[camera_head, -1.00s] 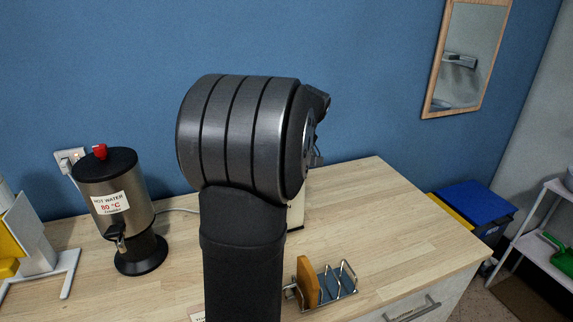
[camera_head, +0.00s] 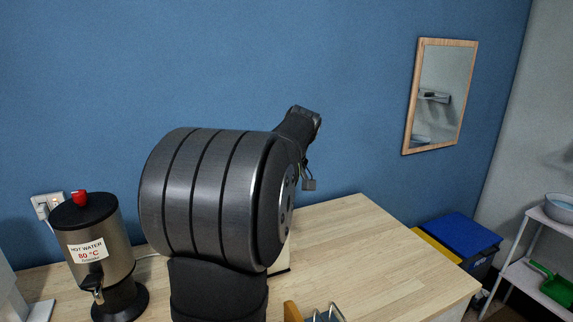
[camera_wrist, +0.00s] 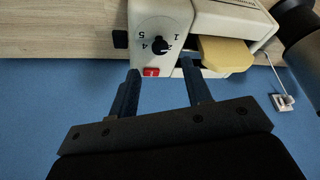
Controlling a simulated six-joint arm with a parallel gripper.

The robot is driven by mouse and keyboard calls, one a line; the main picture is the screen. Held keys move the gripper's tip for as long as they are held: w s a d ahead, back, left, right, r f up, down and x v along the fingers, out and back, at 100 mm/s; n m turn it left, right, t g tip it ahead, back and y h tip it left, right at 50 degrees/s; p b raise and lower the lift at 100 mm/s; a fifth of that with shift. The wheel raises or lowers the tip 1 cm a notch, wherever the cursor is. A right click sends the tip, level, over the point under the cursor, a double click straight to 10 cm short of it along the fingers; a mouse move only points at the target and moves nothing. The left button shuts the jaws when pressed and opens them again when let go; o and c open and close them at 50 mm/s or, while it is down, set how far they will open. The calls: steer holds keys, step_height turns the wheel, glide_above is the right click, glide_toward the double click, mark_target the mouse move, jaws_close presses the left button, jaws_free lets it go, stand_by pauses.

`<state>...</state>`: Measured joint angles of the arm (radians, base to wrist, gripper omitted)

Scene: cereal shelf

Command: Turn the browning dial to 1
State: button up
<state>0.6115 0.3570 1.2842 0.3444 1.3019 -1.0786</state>
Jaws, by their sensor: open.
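The browning dial (camera_wrist: 160,46) is a dark knob on the cream control panel of the toaster (camera_wrist: 182,12), seen upside down in the wrist view. The digits 1, 4 and 5 are readable around it; its exact pointer setting is too small to tell. A red button (camera_wrist: 151,72) sits on the panel near the dial. My gripper (camera_wrist: 160,66) is open and empty, its two dark fingers on either side in front of the panel, apart from the dial. In the head view my arm hides the gripper and nearly all of the toaster.
In the head view, a hot water urn (camera_head: 98,248) stands left on the wooden counter (camera_head: 365,245). A toast rack (camera_head: 328,315) is at the front. The counter's right side is clear.

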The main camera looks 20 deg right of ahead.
steer(key=v, duration=1.1)
steer(key=shift+r, duration=0.2)
steer(key=shift+s, duration=0.15)
steer(key=x, duration=1.7)
steer(key=shift+f, duration=0.15)
steer(key=shift+w, duration=0.25)
